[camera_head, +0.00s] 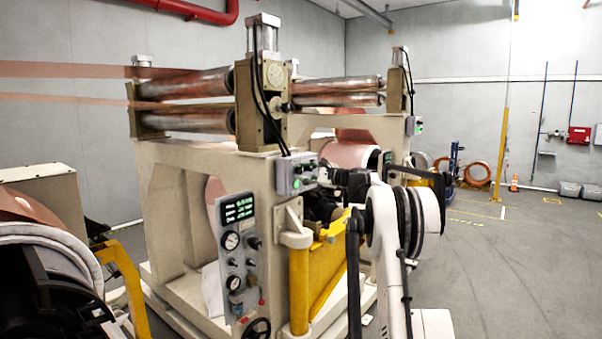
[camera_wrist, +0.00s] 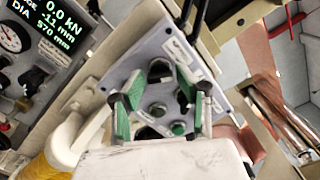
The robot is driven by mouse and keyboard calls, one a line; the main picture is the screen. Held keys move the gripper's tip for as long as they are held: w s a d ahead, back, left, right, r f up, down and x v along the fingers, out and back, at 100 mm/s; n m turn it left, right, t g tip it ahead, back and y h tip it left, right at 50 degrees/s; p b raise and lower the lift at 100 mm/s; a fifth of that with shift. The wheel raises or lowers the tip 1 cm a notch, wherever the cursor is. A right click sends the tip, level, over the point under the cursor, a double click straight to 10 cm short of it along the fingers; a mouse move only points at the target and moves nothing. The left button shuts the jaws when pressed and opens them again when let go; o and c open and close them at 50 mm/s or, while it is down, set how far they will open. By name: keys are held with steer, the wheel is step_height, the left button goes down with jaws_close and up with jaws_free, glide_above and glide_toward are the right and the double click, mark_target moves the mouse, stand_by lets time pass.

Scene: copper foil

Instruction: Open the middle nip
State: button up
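A grey control box (camera_head: 296,173) with black knobs and a green button is mounted on the near roller stand. In the wrist view the box face (camera_wrist: 150,62) is close and tilted. My gripper (camera_wrist: 160,84) is open, its green-padded fingers spread in front of the knobs, with nothing held between them. Contact with a knob cannot be told. Above the box, the near nip has an upper roller (camera_head: 185,84) and a lower roller (camera_head: 190,121) with a gap visible between them. Another roller pair (camera_head: 338,86) stands behind. Which pair is the middle nip is not marked.
A gauge panel (camera_head: 238,255) with a lit display (camera_wrist: 52,30) sits left of the box. A yellow post (camera_head: 299,290) stands below the box. Black cables (camera_head: 262,100) hang down to the box. The floor on the right (camera_head: 520,260) is clear.

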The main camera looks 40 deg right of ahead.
steer(key=v, duration=1)
steer(key=shift+s, duration=0.3)
steer(key=s+a+f+n+g+b, duration=0.1)
steer(key=s+a+f+n+g, duration=0.15)
steer(key=a, duration=1.05)
steer(key=s+a+f+n+g+b, duration=0.1)
steer(key=s+a+n+g, duration=0.2)
steer(key=a, duration=1)
steer(key=s+a+f+n+g+b, duration=0.1)
steer(key=s+a+f+n+g, duration=0.2)
steer(key=a, duration=1.1)
steer(key=s+a+f+n+h+b, duration=0.1)
steer(key=s+a+f+n, duration=0.3)
steer(key=s, duration=0.6)
steer(key=s+a+f+n+g+h+b, duration=0.1)
steer(key=s+a+f+n, duration=0.3)
steer(key=s+a+f, duration=0.3)
steer(key=s+a+f+n+g+h+b, duration=0.1)
steer(key=s+a+f+n+h+b, duration=0.1)
steer(key=s+a+f+n, duration=0.3)
steer(key=s+f, duration=0.4)
steer(key=s, duration=0.5)
steer(key=shift+a, duration=0.35)
